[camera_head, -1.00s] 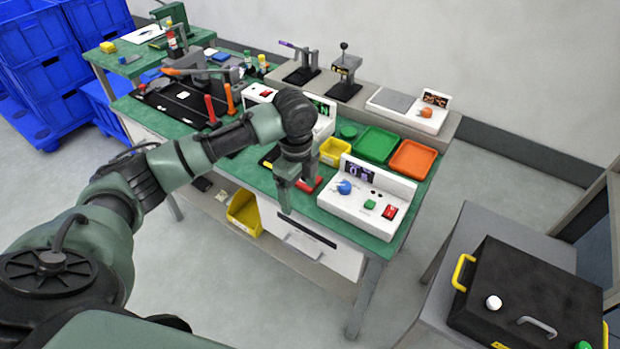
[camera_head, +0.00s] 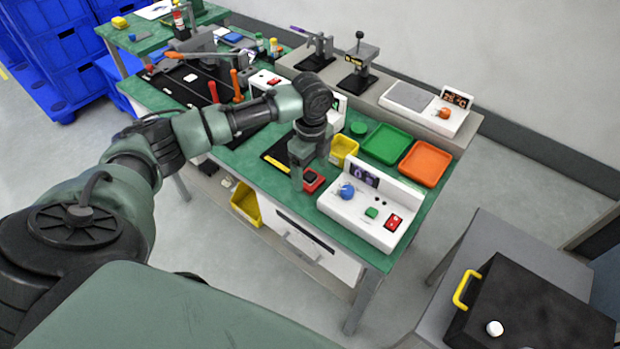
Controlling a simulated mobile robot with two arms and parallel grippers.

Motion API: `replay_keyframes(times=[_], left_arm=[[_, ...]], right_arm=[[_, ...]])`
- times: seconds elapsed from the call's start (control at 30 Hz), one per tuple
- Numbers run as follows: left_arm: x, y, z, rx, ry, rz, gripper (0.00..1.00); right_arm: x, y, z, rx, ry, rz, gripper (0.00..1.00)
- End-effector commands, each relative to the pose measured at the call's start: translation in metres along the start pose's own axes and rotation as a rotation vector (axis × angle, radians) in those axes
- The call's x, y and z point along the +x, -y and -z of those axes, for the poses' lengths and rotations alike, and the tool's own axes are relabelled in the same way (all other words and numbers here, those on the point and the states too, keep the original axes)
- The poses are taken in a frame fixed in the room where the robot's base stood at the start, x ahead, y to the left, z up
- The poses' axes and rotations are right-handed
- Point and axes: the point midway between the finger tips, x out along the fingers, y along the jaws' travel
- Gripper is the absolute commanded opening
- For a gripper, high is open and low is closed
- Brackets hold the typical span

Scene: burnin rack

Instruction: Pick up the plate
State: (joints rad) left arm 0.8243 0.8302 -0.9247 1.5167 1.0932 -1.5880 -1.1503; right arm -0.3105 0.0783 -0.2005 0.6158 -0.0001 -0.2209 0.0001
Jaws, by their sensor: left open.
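My left gripper (camera_head: 301,176) points down at the front edge of the green-topped bench, its jaws open and nothing seen between them. A small red block with a dark top (camera_head: 314,180) lies right beside its fingers; I cannot tell if they touch. A flat black plate-like piece with yellow marks (camera_head: 277,152) lies on the bench behind the gripper, partly hidden by my arm. I cannot tell for certain which thing is the plate. My right gripper is not in view.
A white control box with a blue knob (camera_head: 372,208) stands right of the gripper. A yellow bin (camera_head: 343,149), a green tray (camera_head: 386,143) and an orange tray (camera_head: 424,163) sit behind. Red and orange upright handles (camera_head: 213,91) stand left. A black case (camera_head: 540,310) is at lower right.

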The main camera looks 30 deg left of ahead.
Motion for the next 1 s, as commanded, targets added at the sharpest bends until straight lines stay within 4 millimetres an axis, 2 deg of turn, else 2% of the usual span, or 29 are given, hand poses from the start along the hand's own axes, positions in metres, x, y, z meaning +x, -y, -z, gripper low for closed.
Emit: replay_keyframes(times=[0.1, 0.2, 0.43, 0.47, 0.6, 0.7, 1.0], left_arm=[[0.017, -0.001, -0.001, 0.0, 0.0, -0.003, 0.82], [0.025, 0.0, -0.001, 0.001, 0.001, 0.0, 0.82], [0.028, 0.0, -0.001, 0.001, 0.001, 0.001, 0.82], [0.027, 0.0, -0.001, 0.001, 0.001, 0.001, 0.79], [0.027, 0.0, -0.001, 0.001, 0.001, 0.001, 0.4], [0.027, 0.0, -0.001, 0.001, 0.001, 0.001, 0.16], [0.025, 0.0, -0.002, 0.001, 0.001, 0.002, 0.16]], right_arm=[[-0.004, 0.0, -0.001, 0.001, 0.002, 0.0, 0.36], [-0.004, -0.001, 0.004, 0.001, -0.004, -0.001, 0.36], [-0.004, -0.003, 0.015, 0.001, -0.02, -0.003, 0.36], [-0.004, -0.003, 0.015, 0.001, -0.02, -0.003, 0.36], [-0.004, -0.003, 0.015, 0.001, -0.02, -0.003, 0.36], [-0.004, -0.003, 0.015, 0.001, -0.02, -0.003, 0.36], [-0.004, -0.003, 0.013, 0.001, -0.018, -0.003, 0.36]])
